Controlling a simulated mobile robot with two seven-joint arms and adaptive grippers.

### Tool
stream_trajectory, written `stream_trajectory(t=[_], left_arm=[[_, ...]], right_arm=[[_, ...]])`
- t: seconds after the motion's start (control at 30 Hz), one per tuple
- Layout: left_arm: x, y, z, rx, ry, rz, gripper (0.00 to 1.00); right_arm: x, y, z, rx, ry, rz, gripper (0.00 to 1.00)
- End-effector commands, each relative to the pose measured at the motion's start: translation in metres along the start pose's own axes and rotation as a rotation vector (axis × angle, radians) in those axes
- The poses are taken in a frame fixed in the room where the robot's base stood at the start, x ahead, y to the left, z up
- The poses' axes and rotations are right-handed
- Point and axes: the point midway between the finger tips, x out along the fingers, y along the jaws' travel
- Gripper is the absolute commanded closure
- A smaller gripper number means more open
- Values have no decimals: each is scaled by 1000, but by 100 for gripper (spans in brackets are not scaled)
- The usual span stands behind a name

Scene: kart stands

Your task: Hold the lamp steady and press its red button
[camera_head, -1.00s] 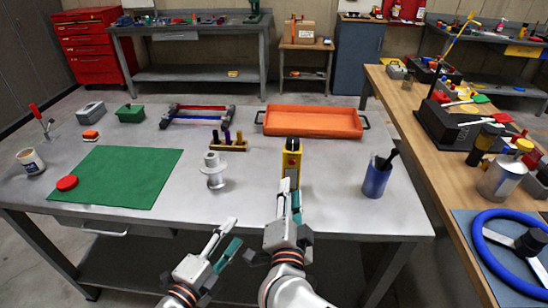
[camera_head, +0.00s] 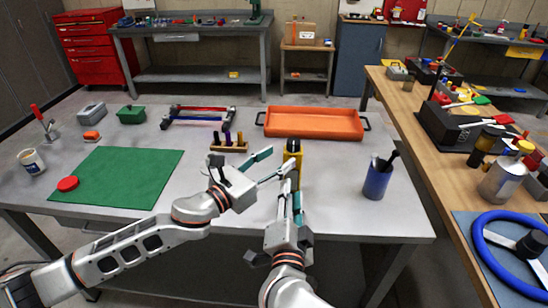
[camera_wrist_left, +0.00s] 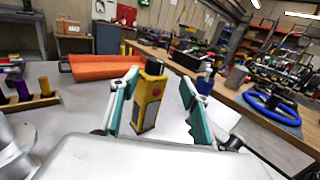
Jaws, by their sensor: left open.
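The lamp is a yellow block with a black top (camera_head: 294,146), upright near the front edge of the grey table. It also shows in the left wrist view (camera_wrist_left: 148,104), with a red button (camera_wrist_left: 157,91) on its face. My left gripper (camera_head: 275,165) is open beside the lamp. In its wrist view the lamp appears between the spread teal fingers, nearer the left one; contact cannot be told. My right gripper (camera_head: 291,192) points at the lamp from the front, its fingers covering the lower part. Whether it grips the lamp cannot be told.
A blue cup (camera_head: 376,182) stands right of the lamp. An orange tray (camera_head: 312,123) and a wooden block with pegs (camera_head: 229,147) lie behind. A green mat (camera_head: 120,175) is at left.

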Motion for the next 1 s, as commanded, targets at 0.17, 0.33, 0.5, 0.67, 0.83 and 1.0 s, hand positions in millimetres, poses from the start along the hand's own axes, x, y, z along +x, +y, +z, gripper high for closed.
stream_trajectory(t=[0.17,0.33,0.5,0.67,0.83,1.0], left_arm=[[7,9,0,50,17,8,54],[24,9,0,52,18,9,54],[50,9,0,51,18,9,54],[70,10,0,50,18,9,54],[81,10,-1,51,18,9,54],[84,10,-1,51,18,9,54]], right_arm=[[0,0,0,0,0,0,72],[0,0,0,0,0,0,72],[0,0,0,0,0,0,72],[0,0,0,0,0,0,72],[0,0,0,0,0,0,72],[0,0,0,0,0,0,72]])
